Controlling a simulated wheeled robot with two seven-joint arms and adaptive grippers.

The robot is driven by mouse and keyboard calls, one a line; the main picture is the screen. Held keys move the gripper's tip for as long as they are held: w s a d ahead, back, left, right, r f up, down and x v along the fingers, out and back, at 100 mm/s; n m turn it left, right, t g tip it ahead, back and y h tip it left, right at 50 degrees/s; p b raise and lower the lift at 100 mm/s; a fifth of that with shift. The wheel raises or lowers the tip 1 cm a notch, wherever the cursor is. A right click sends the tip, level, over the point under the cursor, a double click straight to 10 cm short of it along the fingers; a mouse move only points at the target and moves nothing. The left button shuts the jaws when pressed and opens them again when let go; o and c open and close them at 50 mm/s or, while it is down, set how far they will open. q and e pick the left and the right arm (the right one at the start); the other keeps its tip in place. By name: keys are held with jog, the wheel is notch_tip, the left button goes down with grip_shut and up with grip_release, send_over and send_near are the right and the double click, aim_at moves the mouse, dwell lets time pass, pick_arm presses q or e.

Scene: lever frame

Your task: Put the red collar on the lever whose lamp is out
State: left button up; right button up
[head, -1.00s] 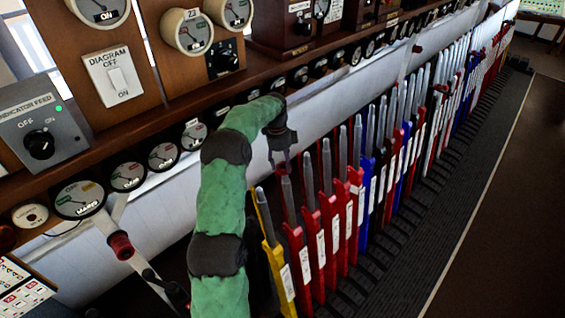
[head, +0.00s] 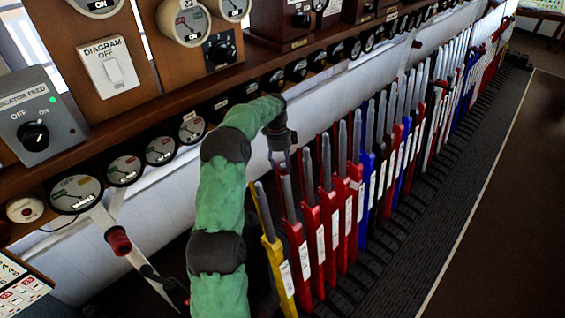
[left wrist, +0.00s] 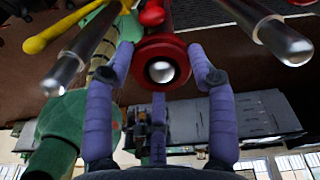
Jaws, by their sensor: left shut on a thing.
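The red collar (left wrist: 150,62) is between the fingers of my left gripper (left wrist: 163,75), which is shut on it in the left wrist view. A rounded metal lever tip (left wrist: 161,72) shows in the collar's hole; how far the collar is down the lever cannot be told. In the head view my left gripper (head: 281,162) is over the near red levers, just right of the yellow lever (head: 278,255), and the collar is hard to make out. No lamp that marks a lever as out can be made out. My right gripper is not in view.
Neighbouring metal lever tops (left wrist: 285,44) stand close on both sides. A row of red, blue and black levers (head: 372,190) runs to the far right. A wooden shelf with dials (head: 160,150) and a grey switch box (head: 35,125) is behind at the left.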

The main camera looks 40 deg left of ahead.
pick_arm(q)
jog(key=shift+d+f, duration=0.1)
jog(key=shift+f, duration=0.35)
jog(key=o, duration=1.1)
jog(key=c, duration=0.3)
jog(key=shift+a+r+p, duration=0.25)
jog(key=shift+r+p, duration=0.8)
jog(key=shift+r, duration=0.45)
jog(key=shift+a+r+p, duration=0.25)
jog(key=shift+r+p, duration=0.75)
jog(key=shift+r, duration=0.45)
jog(key=shift+a+r+p, duration=0.25)
jog(key=shift+r+p, duration=0.8)
jog(key=shift+r, duration=0.45)
